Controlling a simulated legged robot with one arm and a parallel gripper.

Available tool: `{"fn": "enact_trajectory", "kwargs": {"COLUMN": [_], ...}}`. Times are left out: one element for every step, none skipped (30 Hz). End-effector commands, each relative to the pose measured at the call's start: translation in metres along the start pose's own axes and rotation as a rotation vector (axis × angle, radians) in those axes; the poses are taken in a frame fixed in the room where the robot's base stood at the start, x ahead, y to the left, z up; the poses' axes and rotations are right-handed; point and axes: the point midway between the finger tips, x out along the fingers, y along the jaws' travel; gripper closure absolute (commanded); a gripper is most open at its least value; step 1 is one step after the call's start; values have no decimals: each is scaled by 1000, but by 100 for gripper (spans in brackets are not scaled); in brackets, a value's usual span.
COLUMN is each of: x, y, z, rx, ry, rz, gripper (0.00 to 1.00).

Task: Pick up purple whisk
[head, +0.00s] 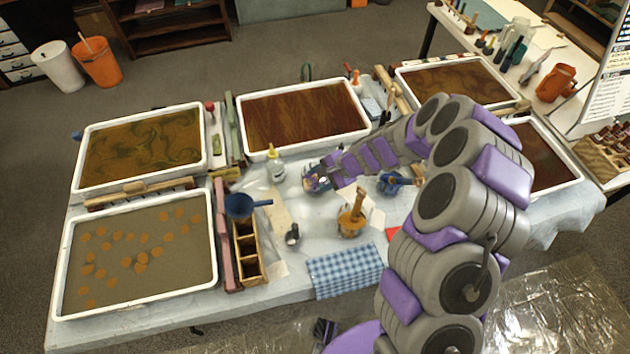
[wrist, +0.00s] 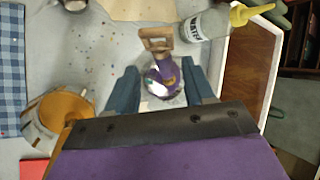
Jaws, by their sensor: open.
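The purple whisk (wrist: 163,76) shows in the wrist view as a rounded purple part with a short wooden handle (wrist: 155,40). It lies between the two blue-grey fingers of my gripper (wrist: 160,70). The fingers stand apart on either side of it, and I cannot tell whether either touches it. In the head view my gripper (head: 328,167) reaches down at the middle of the table. The purple and blue shape of the whisk (head: 316,182) is just below it, partly hidden and too small for detail.
A yellow-capped bottle (head: 275,166) stands close left of my gripper; it also shows in the wrist view (wrist: 208,24). An amber pot (head: 351,222), a blue pan (head: 240,205) and a checked cloth (head: 345,270) are nearby. White-rimmed trays (head: 216,235) surround this area.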

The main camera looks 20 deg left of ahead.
Motion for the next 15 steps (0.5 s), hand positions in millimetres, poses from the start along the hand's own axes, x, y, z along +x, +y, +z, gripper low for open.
{"fn": "enact_trajectory", "kwargs": {"x": [14, 19, 25, 30, 34, 38, 41, 42, 44, 44, 43, 43, 42, 41, 40], "y": [2, 2, 2, 1, 1, 1, 0, 0, 0, 0, 0, 0, 0, 1, 2], "z": [1, 2, 2, 3, 4, 4, 4, 4, 4, 3, 3, 3, 3, 2, 2], "rx": [-1, -2, -2, -2, -3, -3, -3, -3, -3, -3, -3, -2, -2, -2, -2], "ry": [-1, -2, -1, -1, -1, 0, 0, 0, 0, 0, 0, 0, -1, -1, -2], "rz": [5, 6, 7, 8, 9, 9, 8, 8, 7, 6, 5, 4, 4, 3, 1], "gripper": [47, 47, 47, 47, 47, 47, 47, 47, 47, 47, 47, 47, 47, 47, 47]}}
